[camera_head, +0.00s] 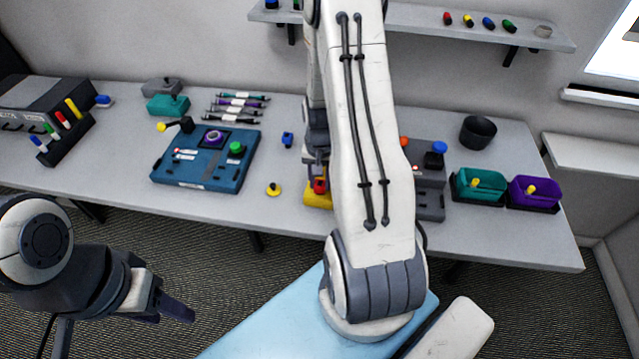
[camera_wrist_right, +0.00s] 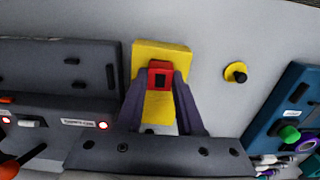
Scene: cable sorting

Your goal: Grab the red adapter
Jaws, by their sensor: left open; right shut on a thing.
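The red adapter (camera_head: 320,186) is a small red block with a dark opening. In the right wrist view the red adapter (camera_wrist_right: 160,75) sits between the fingertips of my right gripper (camera_wrist_right: 160,84), which is shut on it. A yellow block (camera_wrist_right: 160,52) lies under or behind it; I cannot tell whether they touch. In the head view my right gripper (camera_head: 317,172) is partly hidden by my right arm, and the yellow block (camera_head: 318,200) shows beside it. My left gripper (camera_head: 172,302) is open and empty, low at the left, in front of the table.
A blue board (camera_head: 205,185) with a green knob lies left of the right gripper, with a yellow round piece (camera_head: 273,189) between. A grey device (camera_head: 428,200) stands at the right, then teal (camera_head: 466,186) and purple (camera_head: 523,193) bins. A black cup (camera_head: 477,133) stands behind.

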